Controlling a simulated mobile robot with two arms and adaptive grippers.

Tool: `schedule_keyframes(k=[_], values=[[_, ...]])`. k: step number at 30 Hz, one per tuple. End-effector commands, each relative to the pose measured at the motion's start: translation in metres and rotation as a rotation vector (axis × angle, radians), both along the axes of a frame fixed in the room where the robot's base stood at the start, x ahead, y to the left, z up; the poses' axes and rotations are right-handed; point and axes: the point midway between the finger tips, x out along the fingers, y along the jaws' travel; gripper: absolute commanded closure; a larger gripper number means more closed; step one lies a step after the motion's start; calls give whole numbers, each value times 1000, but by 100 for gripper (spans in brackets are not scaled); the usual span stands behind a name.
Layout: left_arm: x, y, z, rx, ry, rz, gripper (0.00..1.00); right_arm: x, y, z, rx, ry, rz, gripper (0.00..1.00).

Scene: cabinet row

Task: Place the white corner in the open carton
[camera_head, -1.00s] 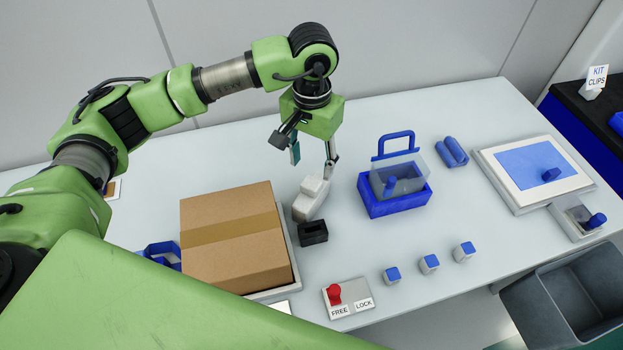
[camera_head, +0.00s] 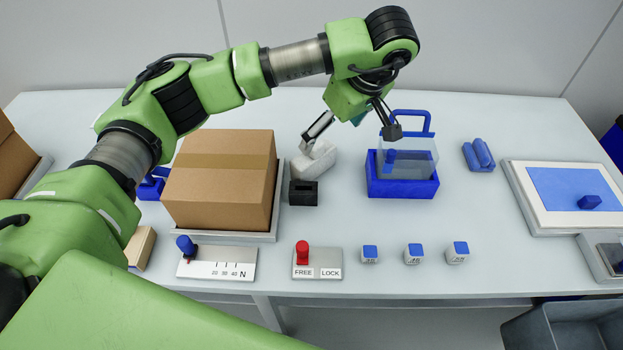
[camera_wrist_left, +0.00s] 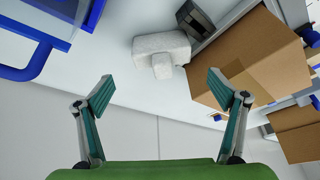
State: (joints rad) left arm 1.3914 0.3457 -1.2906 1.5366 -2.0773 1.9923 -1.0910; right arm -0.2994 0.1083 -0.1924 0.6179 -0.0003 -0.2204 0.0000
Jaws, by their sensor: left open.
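The white corner (camera_head: 318,160) is a pale, chunky block lying on the table just behind a small black holder (camera_head: 304,193). In the left wrist view the white corner (camera_wrist_left: 160,54) lies ahead of the fingertips, between their lines. My right gripper is out of view.
The blue caddy (camera_head: 402,188) with an upright handle stands right of the white corner. Another brown carton (camera_head: 12,165) is at the far left. A red-knobbed FREE/LOCK plate (camera_head: 318,270) and several small blue-topped blocks lie in front. The table behind the carton is clear.

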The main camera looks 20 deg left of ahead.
Motion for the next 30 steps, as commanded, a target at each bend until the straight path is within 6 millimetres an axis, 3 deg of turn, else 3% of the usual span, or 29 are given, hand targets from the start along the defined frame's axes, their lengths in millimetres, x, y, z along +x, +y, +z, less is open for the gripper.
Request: schedule_keyframes(k=[5, 10, 15, 23, 30], values=[[4, 2, -9, 6, -30, 61, 12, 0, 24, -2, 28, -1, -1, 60], [9, 13, -38, 5, -26, 62, 12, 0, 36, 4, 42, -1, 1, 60], [15, 23, -66, 4, -27, 60, 12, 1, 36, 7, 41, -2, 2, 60], [19, 30, -85, 5, -27, 57, 12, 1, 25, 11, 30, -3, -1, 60], [24, 40, -118, 4, -26, 58, 12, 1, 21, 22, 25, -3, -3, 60]])
